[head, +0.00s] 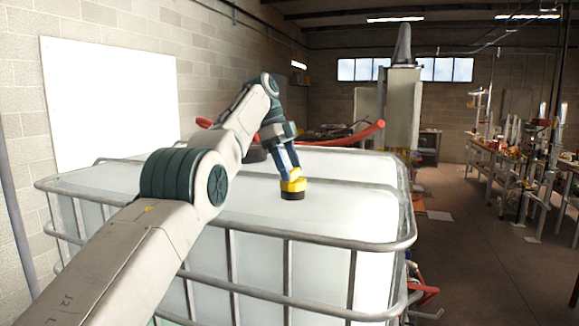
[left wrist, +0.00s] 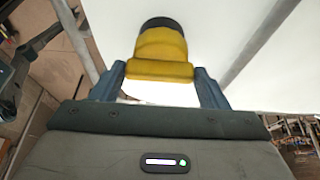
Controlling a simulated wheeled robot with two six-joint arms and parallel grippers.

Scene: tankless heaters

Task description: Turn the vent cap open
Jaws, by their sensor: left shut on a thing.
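The vent cap (head: 293,186) is yellow with a black base and sits on top of the white caged tank (head: 255,208). My left gripper (head: 290,175) reaches down onto the cap from above. In the left wrist view, the yellow cap (left wrist: 161,55) lies between the two blue fingers of my left gripper (left wrist: 162,82), with its black part at the far end. The fingers are shut on the yellow part. My right gripper is in neither view.
Metal bars (head: 290,238) cage the tank, with a top rail around its edge. A second white tank top (head: 340,162) lies behind. A red hose (head: 360,137) curves beyond it. Workbenches (head: 500,162) stand at the right, past open brown floor (head: 475,250).

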